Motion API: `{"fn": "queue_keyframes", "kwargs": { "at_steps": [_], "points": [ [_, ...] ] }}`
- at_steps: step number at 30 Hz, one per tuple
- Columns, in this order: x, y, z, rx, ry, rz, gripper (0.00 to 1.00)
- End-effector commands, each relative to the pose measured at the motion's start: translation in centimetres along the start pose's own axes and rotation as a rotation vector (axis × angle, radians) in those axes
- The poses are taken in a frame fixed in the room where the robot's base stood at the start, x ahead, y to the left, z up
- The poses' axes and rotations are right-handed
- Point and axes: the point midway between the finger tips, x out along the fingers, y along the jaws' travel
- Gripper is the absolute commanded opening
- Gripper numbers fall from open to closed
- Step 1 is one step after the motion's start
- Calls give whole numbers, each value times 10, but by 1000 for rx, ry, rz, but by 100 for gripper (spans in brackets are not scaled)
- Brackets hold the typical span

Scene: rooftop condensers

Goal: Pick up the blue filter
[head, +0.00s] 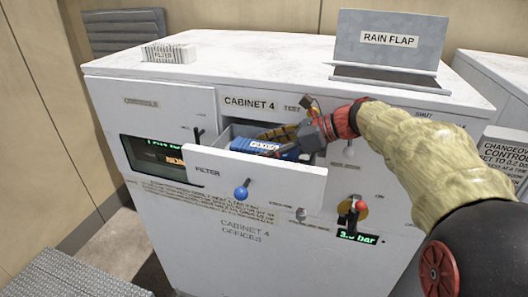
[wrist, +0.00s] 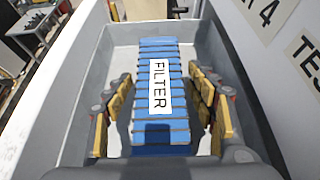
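The blue filter (head: 256,146) is a ribbed block with a white label reading FILTER. It lies in the pulled-out filter drawer (head: 262,178) of cabinet 4. In the wrist view the filter (wrist: 158,62) runs lengthwise down the middle of the drawer (wrist: 98,40). My gripper (head: 284,140) reaches into the drawer from the right. In the wrist view my gripper (wrist: 162,105) is open, with yellow-padded fingers on either side of the filter. Gaps show between the pads and the filter's sides. The filter's near end is partly hidden by the gripper body.
The drawer walls stand close around the fingers. A blue ball knob (head: 241,190) is on the drawer front. A white pleated filter (head: 168,53) lies on the cabinet top (head: 250,60), with the rain flap (head: 388,45) raised at right.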

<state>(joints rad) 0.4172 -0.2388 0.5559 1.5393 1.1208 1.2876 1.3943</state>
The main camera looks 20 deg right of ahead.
Motion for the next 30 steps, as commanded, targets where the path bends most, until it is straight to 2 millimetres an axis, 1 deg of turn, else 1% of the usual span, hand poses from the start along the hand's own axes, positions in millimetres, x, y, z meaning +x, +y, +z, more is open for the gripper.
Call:
{"fn": "queue_keyframes", "kwargs": {
  "at_steps": [2,20,30],
  "points": [
    [0,0,0,0,0,0,50],
    [0,0,0,0,0,0,16],
    [-2,0,3,-1,0,0,16]
  ]
}}
